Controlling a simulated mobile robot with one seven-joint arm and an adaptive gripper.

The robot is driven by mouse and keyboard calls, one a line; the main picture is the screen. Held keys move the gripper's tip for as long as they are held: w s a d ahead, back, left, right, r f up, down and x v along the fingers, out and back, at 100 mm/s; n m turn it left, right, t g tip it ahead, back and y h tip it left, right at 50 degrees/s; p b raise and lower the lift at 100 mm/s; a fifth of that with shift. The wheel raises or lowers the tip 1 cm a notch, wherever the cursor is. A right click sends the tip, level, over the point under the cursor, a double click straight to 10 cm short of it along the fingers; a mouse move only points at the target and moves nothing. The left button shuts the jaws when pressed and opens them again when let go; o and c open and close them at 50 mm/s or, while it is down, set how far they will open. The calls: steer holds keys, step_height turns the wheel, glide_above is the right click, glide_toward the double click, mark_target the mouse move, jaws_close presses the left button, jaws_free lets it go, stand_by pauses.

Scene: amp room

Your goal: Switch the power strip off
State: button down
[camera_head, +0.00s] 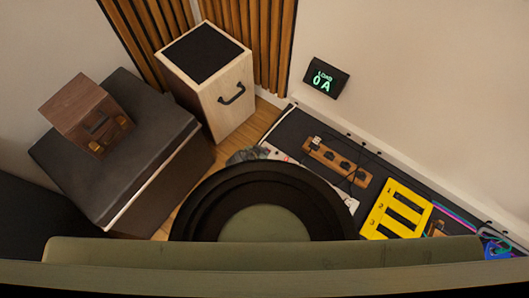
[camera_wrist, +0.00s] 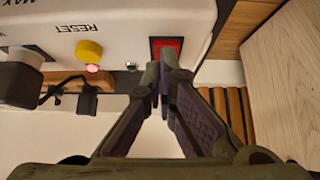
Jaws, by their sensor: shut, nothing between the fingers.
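The white power strip (camera_wrist: 120,25) fills the top of the wrist view, with upside-down lettering including RESET. It has a red rocker switch (camera_wrist: 166,47), a yellow button (camera_wrist: 89,51) and a small pinkish-red light (camera_wrist: 93,68). My gripper (camera_wrist: 163,78) is shut and empty, its fingertips just below the red switch in the picture. I cannot tell whether they touch it. In the head view, my dark round arm link hides most of the white strip; a part shows at its upper edge (camera_head: 279,153). The wall display (camera_head: 325,79) reads LOAD 0 A.
A brown socket block (camera_head: 334,161) with cables lies on the dark shelf (camera_head: 293,128). A yellow numbered rack (camera_head: 395,211) is right of it. A light wooden cabinet (camera_head: 228,104) stands behind, and a brown box (camera_head: 82,108) sits on a dark case (camera_head: 160,130) at left.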

steer(key=shift+f+p, duration=0.1)
steer(key=shift+p, duration=0.3)
steer(key=shift+w+d+r, duration=0.25)
steer(key=shift+w+d, duration=0.2)
steer(key=shift+w, duration=0.15)
